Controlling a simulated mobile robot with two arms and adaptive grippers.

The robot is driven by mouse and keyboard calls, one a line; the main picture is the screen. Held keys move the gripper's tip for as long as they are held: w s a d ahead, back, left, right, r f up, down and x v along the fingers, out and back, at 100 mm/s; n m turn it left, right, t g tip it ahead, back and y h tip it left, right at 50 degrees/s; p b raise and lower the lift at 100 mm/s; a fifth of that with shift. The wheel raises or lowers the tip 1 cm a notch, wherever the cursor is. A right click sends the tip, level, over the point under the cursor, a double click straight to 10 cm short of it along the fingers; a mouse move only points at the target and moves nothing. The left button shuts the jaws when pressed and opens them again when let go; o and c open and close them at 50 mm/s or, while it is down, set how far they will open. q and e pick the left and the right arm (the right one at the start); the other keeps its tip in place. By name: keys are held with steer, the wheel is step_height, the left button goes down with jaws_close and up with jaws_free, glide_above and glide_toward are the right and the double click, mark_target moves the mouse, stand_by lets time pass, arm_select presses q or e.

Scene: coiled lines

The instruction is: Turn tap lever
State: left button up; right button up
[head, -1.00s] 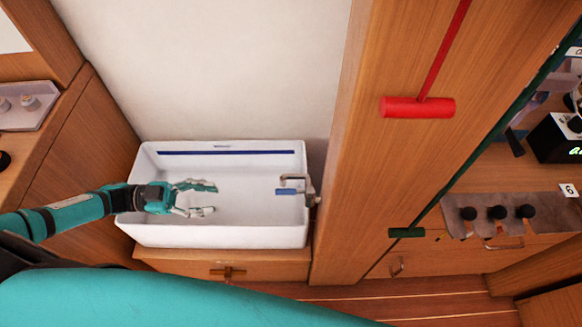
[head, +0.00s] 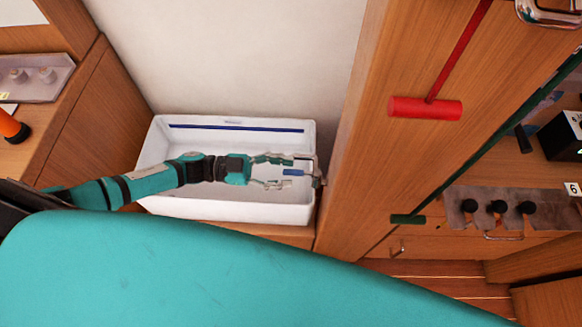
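The tap (head: 314,170) is a metal fitting at the right end of the white sink (head: 230,208). The lever lies in the gap between the fingertips, one finger on the far side and one on the near side. I cannot tell whether either finger touches it. My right gripper is not in the picture.
A wooden post (head: 365,130) stands just right of the tap. A wall rises behind the sink. My teal body covers the bottom.

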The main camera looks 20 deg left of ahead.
mark_target(301, 173)
arm_select(q)
steer(key=shift+x, duration=1.1)
jaws_close()
